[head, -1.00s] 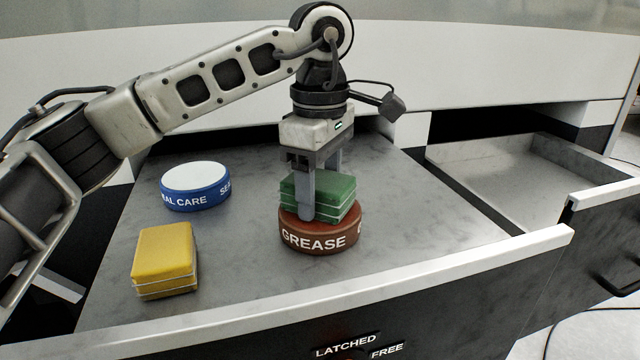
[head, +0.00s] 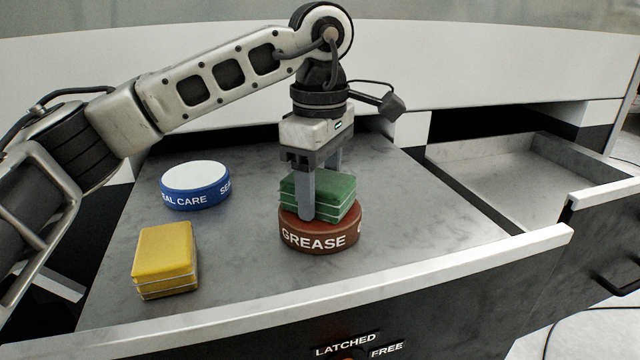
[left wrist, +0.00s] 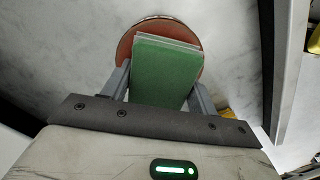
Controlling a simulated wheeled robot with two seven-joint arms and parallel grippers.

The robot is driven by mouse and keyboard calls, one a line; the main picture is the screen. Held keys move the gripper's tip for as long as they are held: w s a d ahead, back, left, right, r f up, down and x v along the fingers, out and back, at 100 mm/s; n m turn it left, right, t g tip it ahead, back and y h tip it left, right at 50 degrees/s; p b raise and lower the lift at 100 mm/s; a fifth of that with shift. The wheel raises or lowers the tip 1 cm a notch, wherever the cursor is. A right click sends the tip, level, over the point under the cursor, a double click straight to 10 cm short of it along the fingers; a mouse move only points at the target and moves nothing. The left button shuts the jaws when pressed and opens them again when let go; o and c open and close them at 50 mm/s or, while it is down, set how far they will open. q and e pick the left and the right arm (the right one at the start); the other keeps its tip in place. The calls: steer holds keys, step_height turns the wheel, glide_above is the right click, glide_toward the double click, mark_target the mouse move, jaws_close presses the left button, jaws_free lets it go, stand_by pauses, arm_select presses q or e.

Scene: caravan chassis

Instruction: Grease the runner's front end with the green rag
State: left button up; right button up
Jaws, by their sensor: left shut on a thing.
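The green rag (head: 325,190) is a folded pad on top of the red-brown tin marked GREASE (head: 318,237). My left gripper (head: 322,200) points down from above and is shut on the rag. In the left wrist view the rag (left wrist: 166,75) lies between the two fingers, with the tin's round rim (left wrist: 128,45) showing around it. The rag seems to touch the tin's top. My right gripper is not in view. I cannot pick out the runner or its front end for sure.
The tin stands in an open drawer (head: 230,265). A blue tin with a white top (head: 195,187) and a yellow folded rag (head: 164,262) sit to its left. A second open drawer (head: 500,165) at the right looks empty.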

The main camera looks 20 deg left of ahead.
mark_target(320, 178)
arm_select(q)
steer(key=shift+r+p, duration=2.8)
steer(key=shift+r, duration=0.75)
steer(key=shift+f, duration=0.1)
